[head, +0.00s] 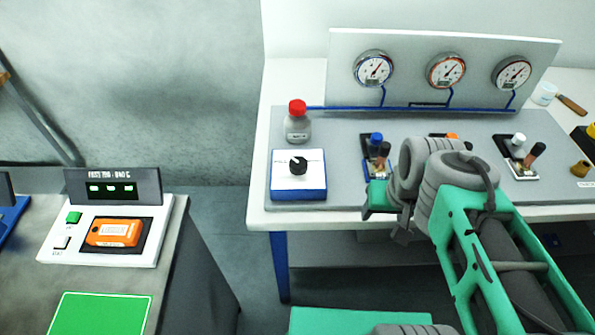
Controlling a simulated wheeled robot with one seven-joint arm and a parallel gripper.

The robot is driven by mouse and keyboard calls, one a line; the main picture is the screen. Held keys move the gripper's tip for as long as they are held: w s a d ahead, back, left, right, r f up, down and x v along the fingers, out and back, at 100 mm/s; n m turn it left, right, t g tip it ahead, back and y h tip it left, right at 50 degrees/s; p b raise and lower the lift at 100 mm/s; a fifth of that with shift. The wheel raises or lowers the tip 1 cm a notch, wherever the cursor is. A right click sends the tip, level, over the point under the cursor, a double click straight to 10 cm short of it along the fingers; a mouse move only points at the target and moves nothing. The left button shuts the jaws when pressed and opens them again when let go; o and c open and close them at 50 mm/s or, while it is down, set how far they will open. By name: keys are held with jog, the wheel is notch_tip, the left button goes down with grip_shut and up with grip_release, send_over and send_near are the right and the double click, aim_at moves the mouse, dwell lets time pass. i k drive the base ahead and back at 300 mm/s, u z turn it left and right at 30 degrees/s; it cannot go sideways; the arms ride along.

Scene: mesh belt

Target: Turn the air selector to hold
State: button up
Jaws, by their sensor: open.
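The likely air selector is a black round knob (298,165) on the white top of a blue-sided box (298,194), at the left front of the grey panel. A light mark shows on the knob, but the lettering around it is too small to read. My gripper (400,236) is in front of the panel's edge, right of the box and clear of the knob. It is open, with nothing seen between its fingers; my wrist partly hides it.
A red-capped bottle (298,125) stands right behind the box. A blue-knobbed valve (376,140) and a white-knobbed valve (518,140) stand further right, below several gauges (374,68). The panel between box and blue-knobbed valve is clear. An orange device (113,233) lies on the left bench.

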aim_at(299, 165)
jog(key=z, duration=0.05)
jog(key=k, duration=0.35)
jog(key=u, duration=0.05)
jog(key=i, duration=0.35)
jog(key=u, duration=0.9)
